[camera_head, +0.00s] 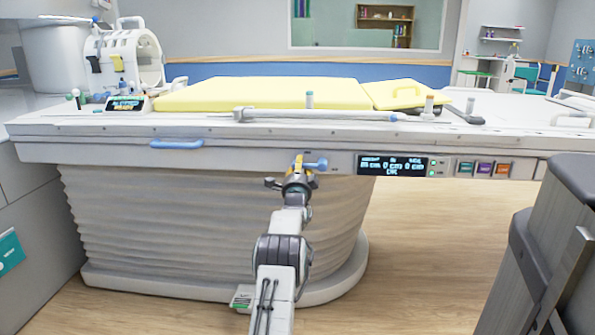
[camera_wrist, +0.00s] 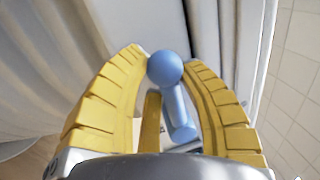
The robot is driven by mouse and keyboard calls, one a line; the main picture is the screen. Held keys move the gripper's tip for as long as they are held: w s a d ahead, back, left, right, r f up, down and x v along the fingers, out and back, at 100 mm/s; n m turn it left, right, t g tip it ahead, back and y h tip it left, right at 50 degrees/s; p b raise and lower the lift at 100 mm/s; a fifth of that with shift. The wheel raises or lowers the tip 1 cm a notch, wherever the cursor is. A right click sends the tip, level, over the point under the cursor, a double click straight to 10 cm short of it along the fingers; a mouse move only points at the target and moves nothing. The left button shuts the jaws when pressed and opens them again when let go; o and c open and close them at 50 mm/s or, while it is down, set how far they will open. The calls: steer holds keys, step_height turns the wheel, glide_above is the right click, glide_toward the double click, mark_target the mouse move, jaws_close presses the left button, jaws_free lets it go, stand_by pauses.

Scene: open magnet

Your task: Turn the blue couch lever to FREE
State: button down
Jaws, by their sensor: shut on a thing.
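The blue couch lever (camera_head: 321,163) is on the front side of the couch (camera_head: 250,151), left of the display panel. The lever's pivot is partly hidden by my gripper in the head view. The markings near the lever are too small to read.
A display (camera_head: 392,165) and coloured buttons (camera_head: 485,168) are right of the lever. A blue handle (camera_head: 176,144) is on the couch side to the left. A yellow pad (camera_head: 255,94) and a grey rod lie on top. A dark grey structure (camera_head: 545,250) stands at right.

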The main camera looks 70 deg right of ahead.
steer(key=shift+s+r, duration=0.25)
stand_by(0.5)
steer(key=c, duration=0.9)
jaws_free()
steer(key=shift+w+f, duration=0.1)
steer(key=shift+a, duration=0.15)
steer(key=shift+v, duration=5.85)
